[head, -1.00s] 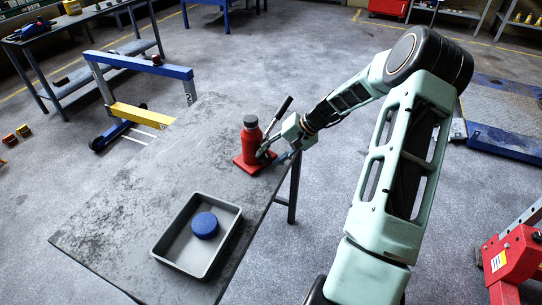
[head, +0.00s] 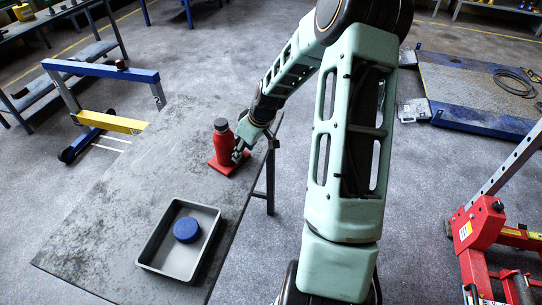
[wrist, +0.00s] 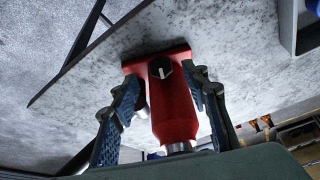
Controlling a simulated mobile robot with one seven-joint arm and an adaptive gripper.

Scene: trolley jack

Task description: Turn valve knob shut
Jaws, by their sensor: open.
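The red bottle jack (head: 221,141) stands upright on its red base plate on the grey table (head: 110,180), near the far right edge. In the wrist view the jack's red body (wrist: 172,108) fills the middle. A dark valve knob (wrist: 160,68) with a pale mark sits low on the body, by the base. My gripper (head: 240,153) is at the jack's right side. In the wrist view its open fingers (wrist: 165,84) stand on either side of the jack, with the knob between and slightly beyond the tips. I cannot tell whether a finger touches the jack.
A grey tray (head: 208,240) holding a blue round disc (head: 186,229) sits at the table's near end. A blue and yellow frame (head: 110,122) stands on the floor at left. A red machine (head: 483,232) stands at right. The table's middle is clear.

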